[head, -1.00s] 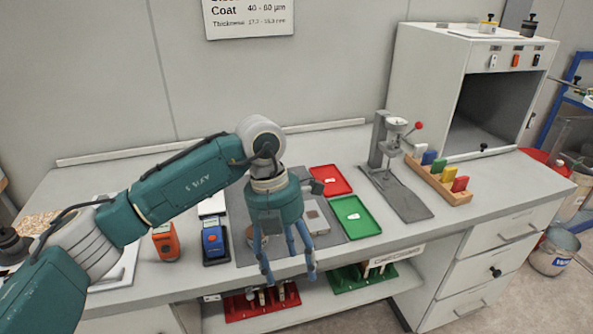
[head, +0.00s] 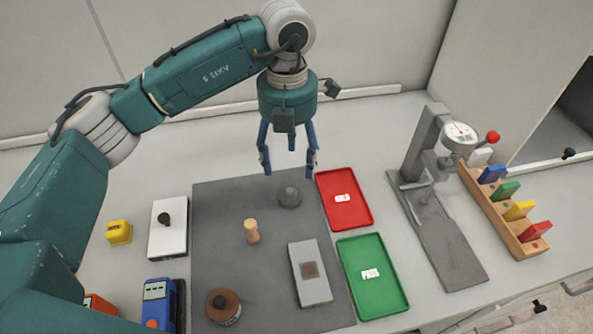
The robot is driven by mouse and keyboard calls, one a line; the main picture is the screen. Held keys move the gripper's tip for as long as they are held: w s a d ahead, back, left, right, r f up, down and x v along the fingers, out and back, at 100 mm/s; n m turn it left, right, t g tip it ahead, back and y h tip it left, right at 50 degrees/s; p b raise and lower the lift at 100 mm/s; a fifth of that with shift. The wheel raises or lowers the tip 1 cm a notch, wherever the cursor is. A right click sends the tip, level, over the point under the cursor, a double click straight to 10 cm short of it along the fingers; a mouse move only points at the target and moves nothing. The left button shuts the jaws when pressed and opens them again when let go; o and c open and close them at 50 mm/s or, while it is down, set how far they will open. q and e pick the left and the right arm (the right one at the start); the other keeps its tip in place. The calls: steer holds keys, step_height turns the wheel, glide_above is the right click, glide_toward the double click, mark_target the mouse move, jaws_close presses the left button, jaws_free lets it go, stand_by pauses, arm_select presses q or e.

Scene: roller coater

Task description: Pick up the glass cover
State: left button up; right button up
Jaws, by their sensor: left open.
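A small grey dome (head: 290,197), which looks like the glass cover, sits on the dark grey mat (head: 222,262) near its back right edge. I cannot clearly tell its material. My left gripper (head: 288,166) hangs fingers down just behind and above the dome in the picture. Its fingers are spread, with nothing between them, and they look clear of the dome. My right gripper is not in view.
On the mat stand a wooden peg (head: 252,231), a metal block (head: 310,274) and a brown-lidded jar (head: 222,306). A red tray (head: 344,198) and green tray (head: 372,277) lie to the right, then a gauge stand (head: 440,190). A white plate (head: 168,230) lies left.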

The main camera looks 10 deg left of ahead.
mark_target(289, 189)
arm_select(q)
steer(key=f, duration=0.1)
steer(key=f+p, duration=0.1)
steer(key=f, duration=0.2)
steer(key=shift+s, duration=0.3)
steer(key=shift+f, duration=0.4)
steer(key=shift+f+p, duration=0.3)
steer(key=f, duration=0.1)
steer(key=f+p, duration=0.1)
steer(key=f, duration=0.1)
steer(key=f+p, duration=0.1)
steer(key=shift+s+f, duration=0.15)
steer(key=shift+s, duration=0.1)
steer(key=shift+f, duration=0.4)
steer(key=shift+w+d, duration=0.1)
steer(key=c, duration=1.2)
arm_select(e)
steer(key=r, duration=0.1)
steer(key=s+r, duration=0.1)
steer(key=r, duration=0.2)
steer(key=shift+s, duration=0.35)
